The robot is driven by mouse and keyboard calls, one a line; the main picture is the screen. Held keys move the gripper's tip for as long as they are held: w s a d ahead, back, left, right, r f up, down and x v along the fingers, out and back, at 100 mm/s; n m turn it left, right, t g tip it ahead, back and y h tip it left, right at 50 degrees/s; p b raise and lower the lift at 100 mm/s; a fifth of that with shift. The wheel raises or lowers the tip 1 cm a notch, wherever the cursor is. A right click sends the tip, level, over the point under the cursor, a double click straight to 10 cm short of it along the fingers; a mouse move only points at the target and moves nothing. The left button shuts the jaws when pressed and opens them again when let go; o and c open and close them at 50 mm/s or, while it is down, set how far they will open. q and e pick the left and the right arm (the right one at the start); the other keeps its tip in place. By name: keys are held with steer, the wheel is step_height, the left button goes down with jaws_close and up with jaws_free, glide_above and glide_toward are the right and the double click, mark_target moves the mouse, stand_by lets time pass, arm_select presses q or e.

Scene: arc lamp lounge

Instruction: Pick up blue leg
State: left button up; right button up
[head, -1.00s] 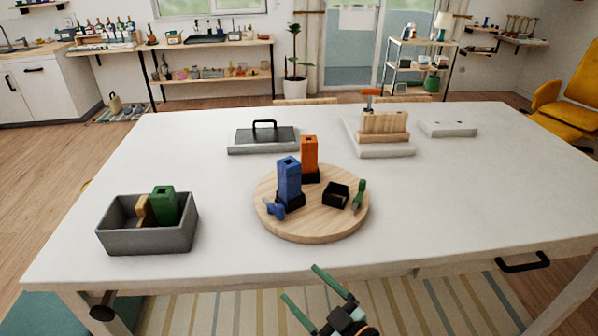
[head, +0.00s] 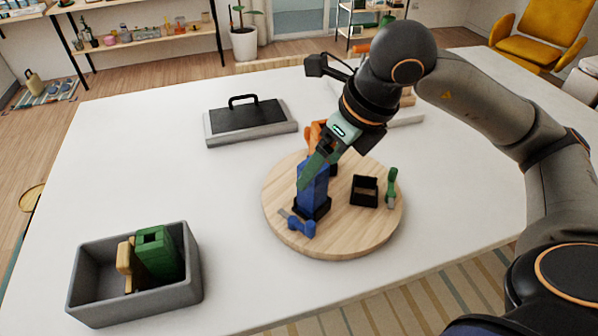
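The blue leg (head: 313,192) stands upright in a black socket on the round wooden board (head: 290,240). My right gripper (head: 312,168) comes down from the upper right, and its green fingers are at the top of the blue leg. One finger lies across the near left side of the leg's top; the other is mostly hidden, so I cannot tell whether they grip it. The orange leg (head: 312,133) stands just behind, partly covered by the gripper. My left gripper is not in view.
The board also holds an empty black socket (head: 364,191), a green tool (head: 392,187) and a small blue piece (head: 301,228). A grey bin (head: 190,285) with a green leg (head: 156,253) stands at left. A black-handled lid (head: 250,117) lies behind. The table between is clear.

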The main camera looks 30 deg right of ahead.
mark_target(312, 190)
steer(key=shift+h, duration=0.4)
steer(key=w+f, duration=0.2)
steer(key=f, duration=0.1)
steer(key=w+d+f, duration=0.1)
steer(key=f, duration=0.1)
steer(key=shift+f, duration=0.2)
steer(key=shift+w+d+p+x, duration=0.1)
steer(key=shift+p+x, duration=0.1)
steer(key=shift+x, duration=0.75)
steer(key=shift+w+d+p+x, duration=0.1)
steer(key=shift+w+p+x, duration=0.1)
steer(key=shift+x, duration=0.8)
steer(key=shift+w+d+p+x, duration=0.1)
steer(key=shift+p+x, duration=0.1)
steer(key=shift+x, duration=0.75)
steer(key=shift+r+t, duration=0.15)
steer(key=shift+t, duration=0.15)
jaws_close()
